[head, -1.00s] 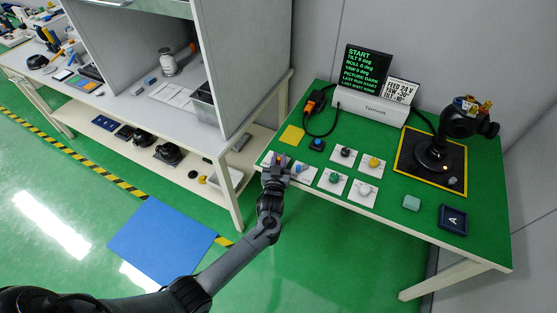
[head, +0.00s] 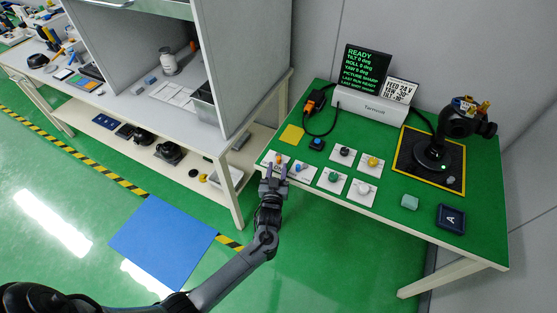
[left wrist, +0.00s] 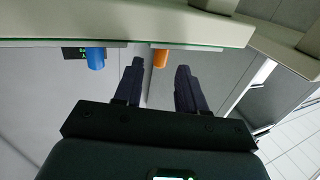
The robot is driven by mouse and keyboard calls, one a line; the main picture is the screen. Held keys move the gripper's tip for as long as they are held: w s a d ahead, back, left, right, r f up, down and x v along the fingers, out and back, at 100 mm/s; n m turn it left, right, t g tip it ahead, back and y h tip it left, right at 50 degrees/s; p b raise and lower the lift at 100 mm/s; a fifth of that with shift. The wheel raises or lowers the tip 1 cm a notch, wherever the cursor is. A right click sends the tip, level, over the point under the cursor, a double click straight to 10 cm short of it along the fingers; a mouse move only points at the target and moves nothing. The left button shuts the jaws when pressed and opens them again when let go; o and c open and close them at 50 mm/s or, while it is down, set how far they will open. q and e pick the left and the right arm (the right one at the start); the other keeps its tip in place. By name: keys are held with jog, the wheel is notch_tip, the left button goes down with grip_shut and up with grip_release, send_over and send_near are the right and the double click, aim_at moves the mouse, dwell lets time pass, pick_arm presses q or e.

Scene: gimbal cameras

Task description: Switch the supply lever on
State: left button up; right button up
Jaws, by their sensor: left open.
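The supply lever appears to be the small orange lever (head: 280,158) on the white plate at the near left corner of the green table. It shows as an orange stub in the left wrist view (left wrist: 160,59). My left gripper (head: 274,168) is open and empty just in front of that plate, its two fingers apart. In the left wrist view the orange stub lies beyond and between the fingertips, apart from them. The plate's label is too small to read. My right gripper is out of view.
A blue lever (head: 298,167) stands right beside it; it also shows in the left wrist view (left wrist: 95,58). Other plates hold black, green, yellow and white knobs. The screen (head: 366,70) reads READY and PICTURE SHARP. A gimbal camera (head: 460,122) stands on a black mat (head: 408,170).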

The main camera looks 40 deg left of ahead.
pick_arm(q)
jog(key=v, duration=0.6)
jog(key=shift+p, duration=0.4)
